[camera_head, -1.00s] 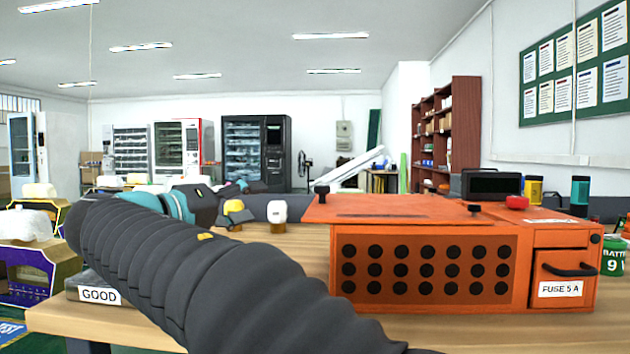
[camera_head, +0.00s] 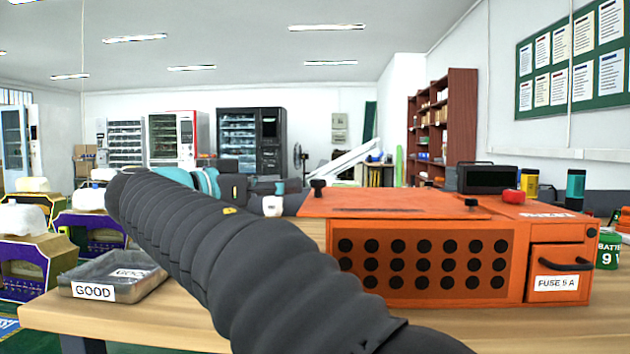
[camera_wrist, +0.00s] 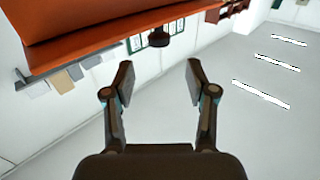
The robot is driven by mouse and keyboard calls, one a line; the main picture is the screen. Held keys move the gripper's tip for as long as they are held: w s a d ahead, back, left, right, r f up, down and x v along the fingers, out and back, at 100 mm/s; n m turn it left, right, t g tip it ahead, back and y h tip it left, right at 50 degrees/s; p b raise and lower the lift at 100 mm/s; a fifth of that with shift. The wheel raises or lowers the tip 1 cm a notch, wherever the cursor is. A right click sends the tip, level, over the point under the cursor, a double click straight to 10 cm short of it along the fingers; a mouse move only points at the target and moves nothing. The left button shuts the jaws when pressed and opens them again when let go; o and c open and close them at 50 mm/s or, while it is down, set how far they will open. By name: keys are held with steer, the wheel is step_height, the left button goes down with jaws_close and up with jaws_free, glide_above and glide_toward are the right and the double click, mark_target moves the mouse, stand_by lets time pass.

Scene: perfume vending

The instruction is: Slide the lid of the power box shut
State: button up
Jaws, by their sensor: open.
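The orange power box (camera_head: 430,265) stands on the wooden table, with round holes in its front and a "FUSE 5 A" drawer (camera_head: 558,272) at the right. Its flat orange lid (camera_head: 390,203) lies on top, and the lid's left end sticks out past the box body. A black knob (camera_head: 317,187) stands at the lid's left end, another (camera_head: 471,203) near its right front. My gripper (camera_wrist: 160,72) is open and empty in the wrist view. A black knob (camera_wrist: 158,38) on the orange box edge (camera_wrist: 110,42) shows beyond and between the fingertips, apart from them.
A grey tray marked "GOOD" (camera_head: 105,292) sits at the table's left end. A red button (camera_head: 513,196), a black device (camera_head: 488,178) and yellow and teal cylinders (camera_head: 575,188) are at the right. My ribbed arm crosses in front and hides part of the table.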

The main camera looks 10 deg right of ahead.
mark_target(312, 181)
steer(key=x, duration=0.9)
steer(key=shift+p, duration=0.3)
jaws_close()
